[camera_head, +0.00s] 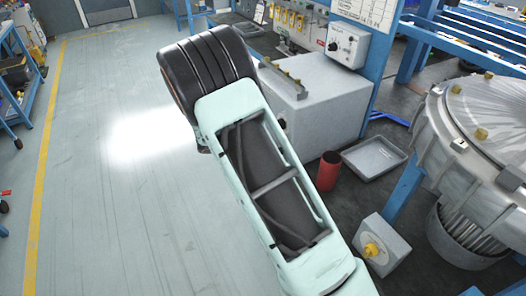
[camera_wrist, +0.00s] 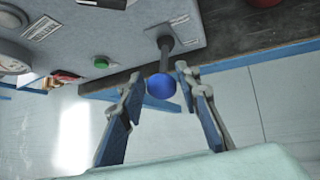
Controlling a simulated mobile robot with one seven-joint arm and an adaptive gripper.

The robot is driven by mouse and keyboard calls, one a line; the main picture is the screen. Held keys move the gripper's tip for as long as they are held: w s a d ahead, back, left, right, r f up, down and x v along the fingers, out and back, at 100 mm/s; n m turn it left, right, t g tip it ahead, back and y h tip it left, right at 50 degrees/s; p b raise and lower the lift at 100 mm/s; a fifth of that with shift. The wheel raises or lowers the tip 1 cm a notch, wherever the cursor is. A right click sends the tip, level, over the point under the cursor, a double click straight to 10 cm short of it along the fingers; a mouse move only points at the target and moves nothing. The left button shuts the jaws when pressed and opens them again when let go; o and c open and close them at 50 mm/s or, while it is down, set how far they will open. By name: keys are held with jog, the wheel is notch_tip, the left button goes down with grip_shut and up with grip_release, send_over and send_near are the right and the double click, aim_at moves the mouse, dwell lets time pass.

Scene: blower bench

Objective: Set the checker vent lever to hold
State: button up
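In the wrist view, a lever with a dark stem and a blue ball end (camera_wrist: 161,86) stands out from a grey panel (camera_wrist: 215,22), which I take to be the checker. My gripper (camera_wrist: 159,84) is open, with one finger on each side of the blue ball. A small gap shows left of the ball; on the right the finger is very near, and I cannot tell if it touches. The label marks by the stem are too small to read. In the head view my arm hides the gripper and the lever.
The panel also bears a green button (camera_wrist: 101,62) and a round dial (camera_wrist: 12,57). In the head view, a red cup (camera_head: 329,171), a grey tray (camera_head: 374,158), a yellow-knobbed box (camera_head: 382,245) and a large metal housing (camera_head: 450,116) stand on the right. Open floor lies left.

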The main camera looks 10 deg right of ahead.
jog(key=shift+o, duration=0.7)
jog(key=v, duration=1.2)
